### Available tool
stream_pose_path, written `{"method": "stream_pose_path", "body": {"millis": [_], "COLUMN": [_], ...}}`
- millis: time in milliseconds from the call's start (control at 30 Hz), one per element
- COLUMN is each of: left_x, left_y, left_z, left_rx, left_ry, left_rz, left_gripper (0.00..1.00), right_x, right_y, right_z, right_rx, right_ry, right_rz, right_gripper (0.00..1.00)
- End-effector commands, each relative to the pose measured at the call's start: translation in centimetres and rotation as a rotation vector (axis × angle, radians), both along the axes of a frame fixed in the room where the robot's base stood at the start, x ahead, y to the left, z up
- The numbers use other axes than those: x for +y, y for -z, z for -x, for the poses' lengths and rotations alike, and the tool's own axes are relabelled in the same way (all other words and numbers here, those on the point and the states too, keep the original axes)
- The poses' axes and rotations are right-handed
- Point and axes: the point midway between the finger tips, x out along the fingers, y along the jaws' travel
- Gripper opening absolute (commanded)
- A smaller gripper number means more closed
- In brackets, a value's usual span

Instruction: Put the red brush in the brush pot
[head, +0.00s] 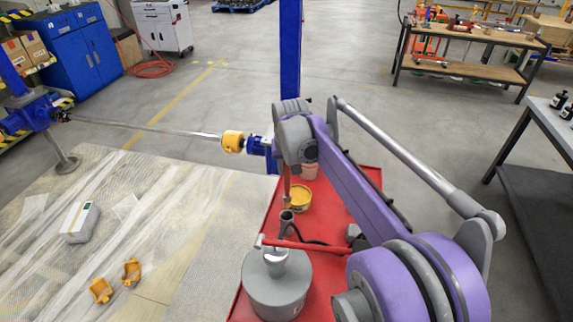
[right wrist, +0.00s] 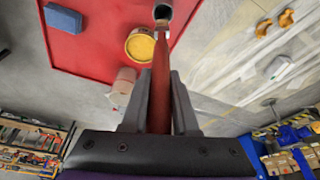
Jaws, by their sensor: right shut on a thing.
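The red brush (right wrist: 161,85) is between the two fingers of my right gripper (right wrist: 163,78), which is shut on its handle. In the head view the brush (head: 287,190) hangs roughly upright, bristle end down, below my right wrist. The gripper (head: 288,172) is small and partly hidden there. The brush pot (head: 286,222), a narrow grey cup with a dark opening, stands just below the brush tip. In the right wrist view the pot (right wrist: 162,12) lies beyond the bristles at the top edge. I cannot tell whether the tip is inside its rim. My left gripper is out of view.
A yellow-filled tin (head: 299,199) and a pinkish cup (head: 309,170) stand close behind the pot on the red surface (head: 325,215). A grey drum (head: 277,287) with a red handle stands in front. A shaft with a yellow coupling (head: 232,141) runs at the left.

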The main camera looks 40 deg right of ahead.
Motion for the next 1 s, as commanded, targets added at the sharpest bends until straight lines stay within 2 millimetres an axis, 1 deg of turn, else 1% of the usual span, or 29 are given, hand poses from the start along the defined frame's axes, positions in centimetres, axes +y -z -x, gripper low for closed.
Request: {"method": "stream_pose_path", "body": {"millis": [33,100,700,833,1000], "left_x": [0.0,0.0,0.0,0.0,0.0], "left_y": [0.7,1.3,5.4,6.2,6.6], "left_z": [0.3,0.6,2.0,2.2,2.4], "left_rx": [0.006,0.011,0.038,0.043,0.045], "left_ry": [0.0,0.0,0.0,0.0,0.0], "left_rz": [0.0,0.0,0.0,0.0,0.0], "left_gripper": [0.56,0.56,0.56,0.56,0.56], "right_x": [0.0,0.0,0.0,0.0,0.0], "right_y": [0.9,1.7,7.6,8.7,9.4], "right_z": [0.1,0.1,0.0,0.0,0.0], "right_rx": [0.002,0.002,0.001,0.0,-0.001], "right_ry": [-0.001,0.0,0.0,0.0,0.0], "right_rz": [0.0,0.0,-0.001,0.0,0.001], "right_gripper": [0.0,0.0,0.0,0.0,0.0]}}
